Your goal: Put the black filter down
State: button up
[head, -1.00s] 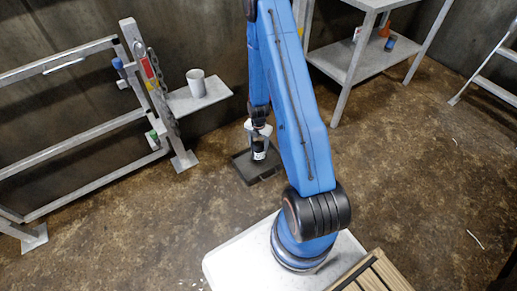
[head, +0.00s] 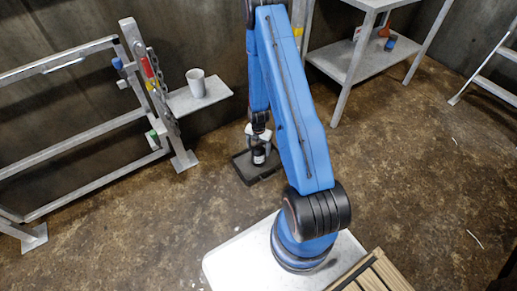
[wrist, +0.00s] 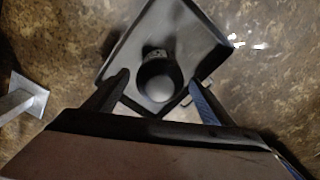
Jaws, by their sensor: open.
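The black filter (wrist: 160,80) stands in a dark shallow tray (wrist: 205,52) on the floor, seen from above in the wrist view. In the head view the filter (head: 259,157) shows small, with a pale band, inside the tray (head: 243,175). My gripper (wrist: 160,83) is open, with one finger on each side of the filter. It also shows in the head view (head: 259,146), above the tray. The fingers look apart from the filter in the wrist view. The filter's underside is hidden.
A grey metal rail frame (head: 75,135) stands at left. A small shelf (head: 203,98) on it holds a white cup (head: 196,82). A metal shelf unit (head: 362,62) and a ladder (head: 490,75) stand at back right. The brown floor (head: 420,170) right of my arm is mostly clear.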

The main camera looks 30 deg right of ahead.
jog(key=a+r+m+t, duration=0.1)
jog(key=a+r+m, duration=0.15)
jog(key=r, duration=1.25)
jog(key=a+r+m, duration=0.2)
jog(key=r+m, duration=0.1)
jog(key=r, duration=1.2)
jog(key=s+a+r+m+t, duration=0.1)
jog(key=s+a+r+m, duration=0.15)
jog(key=r, duration=0.45)
jog(key=s+a+r+m, duration=0.2)
jog(key=s+r+m, duration=0.2)
jog(key=r, duration=0.3)
jog(key=s+a+r+m+t, duration=0.1)
jog(key=s+a+r+m, duration=0.2)
jog(key=s, duration=0.9)
jog(key=s+a+r+m+t, duration=0.1)
jog(key=s+a+r+m, duration=0.2)
jog(key=s+r+m, duration=0.6)
notch_tip(320, 180, up, 4)
jog(key=s, duration=0.2)
jog(key=shift+s+a+f+t, duration=0.2)
jog(key=shift+s+a+t, duration=0.15)
jog(key=shift+a+t, duration=0.05)
